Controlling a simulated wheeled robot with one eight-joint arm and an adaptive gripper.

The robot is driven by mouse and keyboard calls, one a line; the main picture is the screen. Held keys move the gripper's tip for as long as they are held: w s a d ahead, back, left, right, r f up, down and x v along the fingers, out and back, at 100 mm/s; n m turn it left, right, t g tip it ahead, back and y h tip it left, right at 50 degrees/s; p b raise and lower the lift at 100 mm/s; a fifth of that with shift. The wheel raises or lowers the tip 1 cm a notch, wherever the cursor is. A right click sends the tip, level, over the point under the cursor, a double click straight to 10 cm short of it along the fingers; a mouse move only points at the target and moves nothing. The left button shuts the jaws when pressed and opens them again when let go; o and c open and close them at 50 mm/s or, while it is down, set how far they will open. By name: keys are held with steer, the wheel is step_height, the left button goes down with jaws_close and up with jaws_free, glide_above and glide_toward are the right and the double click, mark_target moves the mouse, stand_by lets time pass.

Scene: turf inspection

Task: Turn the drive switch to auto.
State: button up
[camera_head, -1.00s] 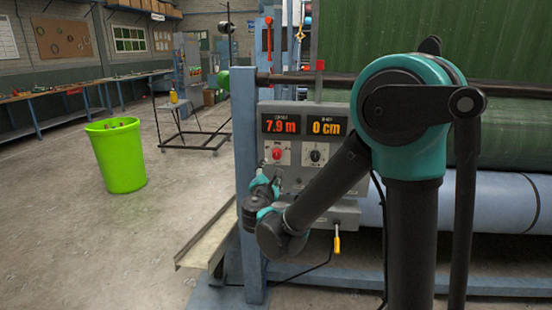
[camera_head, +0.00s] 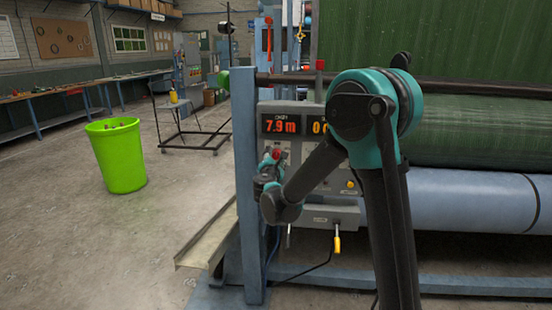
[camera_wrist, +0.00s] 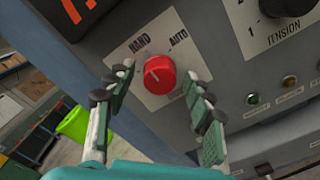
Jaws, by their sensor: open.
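The drive switch is a red round knob (camera_wrist: 161,74) on a white plate marked HAND and AUTO. It sits near the middle of the wrist view, and its pale pointer line lies on the side toward HAND. In the head view the red knob (camera_head: 277,154) shows just above my gripper. My gripper (camera_wrist: 157,84) is open, with one finger on each side of the knob in the picture. I cannot tell whether the fingers touch it. In the head view the gripper (camera_head: 271,163) is in front of the grey control panel (camera_head: 340,183), and the fingers are hard to make out.
A black TENSION knob (camera_wrist: 288,5) and small lamps (camera_wrist: 252,99) are on the panel to the right. A blue post (camera_head: 247,200) stands left of the panel. A yellow-handled lever (camera_head: 337,243) hangs below. A green bin (camera_head: 117,160) stands on open floor.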

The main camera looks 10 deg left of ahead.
steer(key=c, duration=1.2)
steer(key=shift+o, duration=0.2)
steer(key=shift+m, duration=0.5)
steer(key=m, duration=0.4)
steer(key=shift+m, duration=0.4)
steer(key=m, duration=0.5)
steer(key=shift+m, duration=0.4)
steer(key=shift+s+m, duration=0.1)
steer(key=shift+m, duration=0.2)
steer(key=o, duration=1.2)
steer(key=shift+c, duration=0.2)
